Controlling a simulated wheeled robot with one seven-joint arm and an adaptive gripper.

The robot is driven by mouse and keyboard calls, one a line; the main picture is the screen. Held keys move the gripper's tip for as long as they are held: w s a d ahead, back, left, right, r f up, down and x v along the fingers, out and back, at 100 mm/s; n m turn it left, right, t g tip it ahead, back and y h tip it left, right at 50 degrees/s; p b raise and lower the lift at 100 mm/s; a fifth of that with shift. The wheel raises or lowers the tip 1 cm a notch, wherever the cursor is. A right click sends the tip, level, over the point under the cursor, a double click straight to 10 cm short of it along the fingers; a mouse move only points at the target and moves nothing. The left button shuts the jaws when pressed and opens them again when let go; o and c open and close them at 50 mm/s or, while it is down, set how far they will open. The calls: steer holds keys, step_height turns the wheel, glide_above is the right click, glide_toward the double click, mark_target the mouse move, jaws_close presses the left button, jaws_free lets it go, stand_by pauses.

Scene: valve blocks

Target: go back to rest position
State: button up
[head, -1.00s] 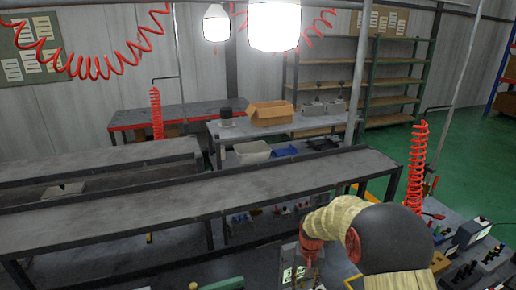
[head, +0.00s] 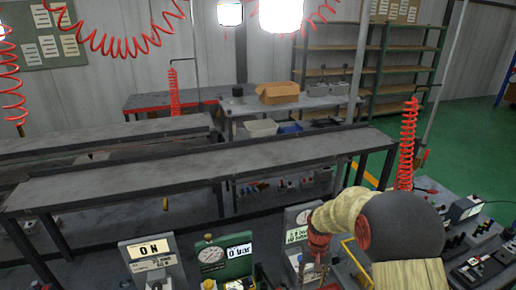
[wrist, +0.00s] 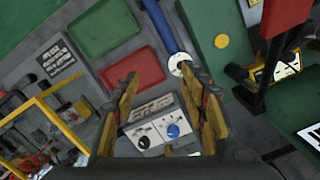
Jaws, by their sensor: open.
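My gripper (wrist: 162,82) is open and empty in the wrist view, its two fingers apart on either side of a small grey panel (wrist: 153,122) with a blue knob (wrist: 173,131) and a dark knob (wrist: 143,142). I cannot tell its exact height above the panel. In the head view my gripper (head: 313,272) hangs pointing down at the lower right, in front of a grey display block (head: 299,214). My arm hides part of the bench there.
A "0 N" display block (head: 152,252) and a green gauge block (head: 238,267) reading "0 bar" stand left of my gripper. Green (wrist: 102,27) and red (wrist: 134,68) trays lie beyond the fingers. A yellow frame (wrist: 57,121) is at left. A long grey bench (head: 130,183) crosses behind.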

steer(key=s+r+t+b, duration=0.2)
steer(key=s+r+b, duration=0.2)
steer(key=s, duration=0.5)
steer(key=s+r+n+t+b, duration=0.1)
steer(key=s+r+t+b, duration=0.1)
steer(key=s+r+b, duration=0.3)
steer(key=s+r+t+b, duration=0.2)
steer(key=s+r+b, duration=0.2)
steer(key=s, duration=0.9)
step_height(320, 180, up, 4)
steer(key=shift+s+f+n+t, duration=0.1)
steer(key=shift+s+n+t, duration=0.1)
steer(key=shift+n+t, duration=0.1)
